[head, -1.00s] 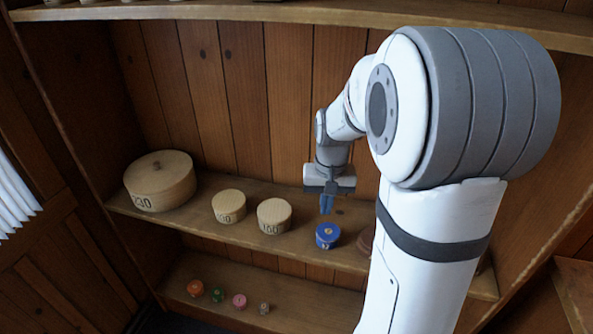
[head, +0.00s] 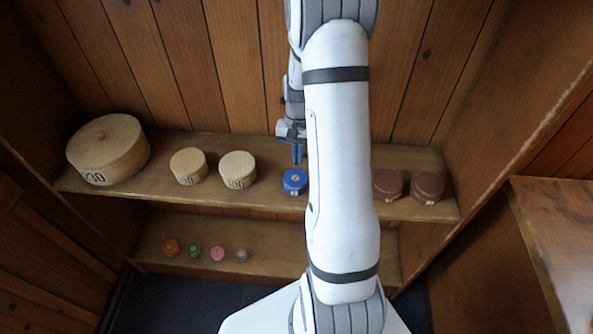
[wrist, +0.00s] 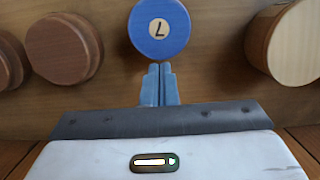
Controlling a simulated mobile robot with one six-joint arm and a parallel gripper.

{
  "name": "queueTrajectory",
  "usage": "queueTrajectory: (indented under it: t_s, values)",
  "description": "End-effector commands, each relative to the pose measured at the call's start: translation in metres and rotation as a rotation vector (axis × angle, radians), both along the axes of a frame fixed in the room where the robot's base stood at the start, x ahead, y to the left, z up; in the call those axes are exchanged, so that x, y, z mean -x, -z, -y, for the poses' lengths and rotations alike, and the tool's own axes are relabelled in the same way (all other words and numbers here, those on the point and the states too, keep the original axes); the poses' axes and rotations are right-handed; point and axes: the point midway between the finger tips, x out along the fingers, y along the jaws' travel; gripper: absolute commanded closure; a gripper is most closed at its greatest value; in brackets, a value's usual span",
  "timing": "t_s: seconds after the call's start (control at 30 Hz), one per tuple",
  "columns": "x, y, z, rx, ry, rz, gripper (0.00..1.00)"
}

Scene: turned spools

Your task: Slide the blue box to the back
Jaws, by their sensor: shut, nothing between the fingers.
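The blue box (head: 294,184) is a small round box with a pale numbered disc on its lid. It stands on the middle shelf (head: 232,200), left of my arm. In the wrist view the blue box (wrist: 160,46) is just beyond my fingertips, its lid marked 7. My gripper (head: 298,160) is shut and empty, pointing down close to the box on its back-wall side. In the wrist view my gripper (wrist: 160,70) shows both fingers together. I cannot tell whether they touch the box.
Two light round boxes (head: 188,167) (head: 238,170) and a large lidded one (head: 108,150) stand left of the blue box. Two brown boxes (head: 389,184) (head: 428,187) stand right of my arm. Several small spools (head: 217,253) are on the lower shelf. A plank wall closes the back.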

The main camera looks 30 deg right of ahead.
Motion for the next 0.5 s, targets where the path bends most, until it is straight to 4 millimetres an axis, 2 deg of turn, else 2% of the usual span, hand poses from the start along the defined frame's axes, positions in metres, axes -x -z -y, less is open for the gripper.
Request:
queueTrajectory:
  t_s: [0.1,0.27,0.5]
  values:
    - [0.023,-0.003,-0.014,-0.001,0.001,-0.003,1.0]
    - [0.047,-0.002,-0.03,-0.001,0.003,-0.002,1.0]
    - [0.047,0.016,-0.029,0.0,0.004,0.0,1.0]
